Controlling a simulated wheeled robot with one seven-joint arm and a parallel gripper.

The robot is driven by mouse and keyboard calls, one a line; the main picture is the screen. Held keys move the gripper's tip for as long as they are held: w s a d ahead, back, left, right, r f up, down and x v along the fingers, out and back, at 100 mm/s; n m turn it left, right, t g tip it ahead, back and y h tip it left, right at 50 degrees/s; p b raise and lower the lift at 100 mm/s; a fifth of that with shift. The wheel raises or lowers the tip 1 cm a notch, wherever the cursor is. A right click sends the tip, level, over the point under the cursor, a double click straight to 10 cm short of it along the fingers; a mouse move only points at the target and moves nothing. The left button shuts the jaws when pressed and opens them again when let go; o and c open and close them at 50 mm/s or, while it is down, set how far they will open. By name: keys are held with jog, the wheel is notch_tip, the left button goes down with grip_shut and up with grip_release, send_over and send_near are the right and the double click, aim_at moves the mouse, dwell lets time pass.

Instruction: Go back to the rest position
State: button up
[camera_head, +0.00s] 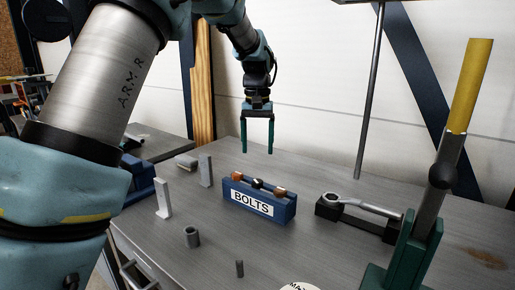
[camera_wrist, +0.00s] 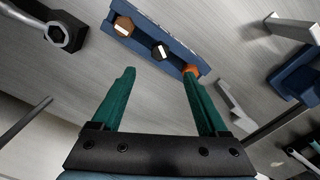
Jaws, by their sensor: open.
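My gripper (camera_head: 257,151) hangs from my arm above the far side of the grey table, its two green fingers pointing down. In the wrist view my gripper (camera_wrist: 160,82) is spread open with nothing between the fingers. A blue bin labelled BOLTS (camera_head: 275,206) stands on the table below and in front of it. The bin holds an orange bolt (camera_head: 237,177), a dark bolt (camera_head: 257,184) and another orange bolt (camera_head: 279,191). The wrist view shows the blue bin (camera_wrist: 178,57) just beyond the fingertips; the right fingertip overlaps one orange bolt in the picture.
A wrench (camera_head: 365,206) lies on a black holder at the right. A green stand with a yellow-topped lever (camera_head: 470,85) rises at front right.

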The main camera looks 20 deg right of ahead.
jog(key=a+f+n, duration=0.2)
jog(key=a+f, duration=0.1)
jog(key=a, duration=1.5)
jog(key=s+a+f+n, duration=0.1)
jog(key=s+a+f, duration=0.1)
jog(key=s+a, duration=0.3)
jog(key=s+a+f+n+t, duration=0.1)
jog(key=s+a, duration=0.5)
jog(key=a, duration=0.7)
jog(key=shift+a+f+n+t, duration=0.35)
jog(key=shift+f+n, duration=0.15)
jog(key=shift+f, duration=0.4)
